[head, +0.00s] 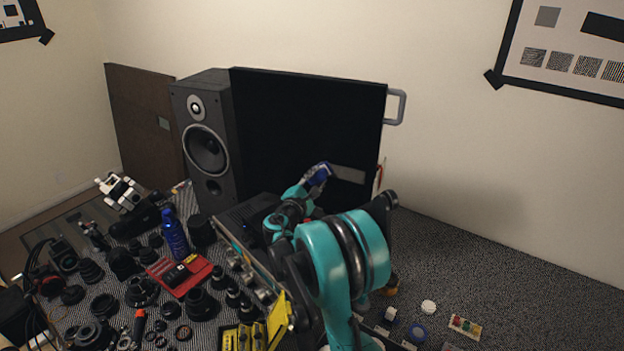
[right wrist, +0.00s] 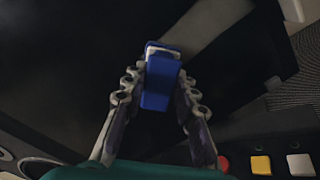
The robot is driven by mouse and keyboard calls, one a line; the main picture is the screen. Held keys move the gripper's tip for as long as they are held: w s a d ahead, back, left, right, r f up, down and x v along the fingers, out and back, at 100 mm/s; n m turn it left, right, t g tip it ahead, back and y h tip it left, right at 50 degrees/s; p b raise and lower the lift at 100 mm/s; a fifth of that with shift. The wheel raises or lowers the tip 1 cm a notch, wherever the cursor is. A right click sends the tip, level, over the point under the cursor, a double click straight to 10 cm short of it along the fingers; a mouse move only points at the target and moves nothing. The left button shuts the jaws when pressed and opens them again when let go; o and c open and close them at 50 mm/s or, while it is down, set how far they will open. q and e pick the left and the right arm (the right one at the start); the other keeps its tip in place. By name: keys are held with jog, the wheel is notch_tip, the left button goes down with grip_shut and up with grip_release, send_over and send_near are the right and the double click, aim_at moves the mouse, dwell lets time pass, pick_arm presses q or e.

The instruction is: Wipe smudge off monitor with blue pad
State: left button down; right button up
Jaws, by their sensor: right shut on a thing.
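The black monitor (head: 290,125) stands upright against the back wall, and its dark screen also fills much of the right wrist view (right wrist: 70,60). A grey smudge band (head: 348,174) lies across its lower right; it also shows in the right wrist view (right wrist: 208,22). My right gripper (head: 313,183) is shut on the blue pad (head: 320,174), at the left end of the band. In the right wrist view the blue pad (right wrist: 160,78) sits between both fingers, its pale face toward the screen. I cannot tell whether it touches the screen. My left gripper is not in view.
A loudspeaker (head: 205,140) stands left of the monitor. A grey handle (head: 396,106) sticks out at its right edge. Lens parts, a blue bottle (head: 174,236) and a red tray (head: 183,276) crowd the left of the table. The right side of the table (head: 510,275) is mostly clear.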

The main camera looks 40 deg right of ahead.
jog(key=shift+s+d+b, duration=0.15)
jog(key=shift+s+d, duration=0.65)
jog(key=shift+s, duration=0.7)
jog(key=shift+s+d+b, duration=0.2)
jog(key=shift+s+d, duration=0.6)
jog(key=shift+s, duration=0.75)
jog(key=shift+s+d+b, duration=0.15)
jog(key=shift+s+d, duration=0.65)
jog(key=shift+s, duration=0.7)
jog(key=shift+w+a+b, duration=0.2)
jog(key=shift+w+a, duration=0.15)
jog(key=shift+w, duration=0.3)
jog(key=shift+w+a+b, duration=0.25)
jog(key=shift+w+a, duration=0.05)
jog(key=shift+w, duration=0.4)
jog(key=shift+w+a+b, duration=0.2)
jog(key=shift+w+a, duration=0.15)
jog(key=shift+w, duration=0.3)
jog(key=shift+w+a, duration=0.45)
jog(key=shift+w, duration=0.4)
jog(key=shift+w+a, duration=0.4)
jog(key=shift+w, duration=0.4)
jog(key=shift+w+a+b, duration=0.2)
jog(key=shift+w+a, duration=0.2)
jog(key=shift+w, duration=0.45)
jog(key=shift+w+a+b, duration=0.15)
jog(key=shift+w+a, duration=0.25)
jog(key=shift+w, duration=0.45)
jog(key=shift+r, duration=0.1)
